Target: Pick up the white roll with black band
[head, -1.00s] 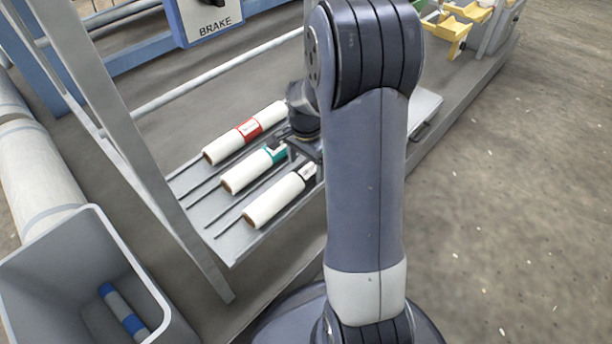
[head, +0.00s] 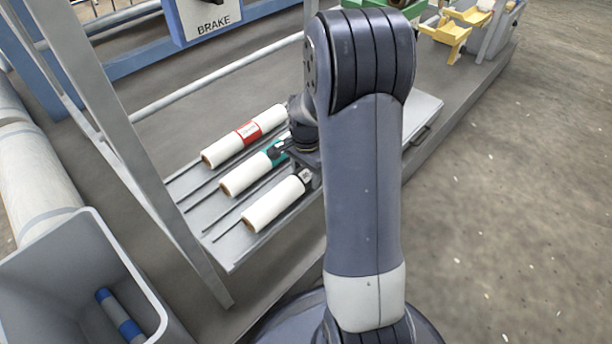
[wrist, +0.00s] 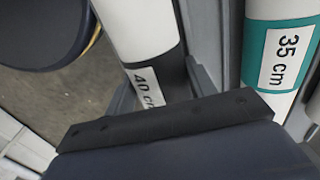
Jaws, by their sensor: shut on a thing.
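The white roll with black band (head: 270,207) lies nearest on the grey rack in the head view, its near end showing a brown core. In the wrist view the same roll (wrist: 138,28) runs between my fingers, with its black band and a "40 cm" label. My gripper (wrist: 165,88) is shut on it around the band. In the head view my gripper (head: 303,172) is partly hidden by my own arm, as is the roll's far end. I cannot tell whether the roll is clear of the rack.
A white roll with teal band (head: 244,178) lies close beside it, labelled "35 cm" in the wrist view (wrist: 283,50). A white roll with red band (head: 225,150) lies beyond. A grey bin (head: 150,285) stands at lower left, and a slanted grey post (head: 150,150) rises beside the rack.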

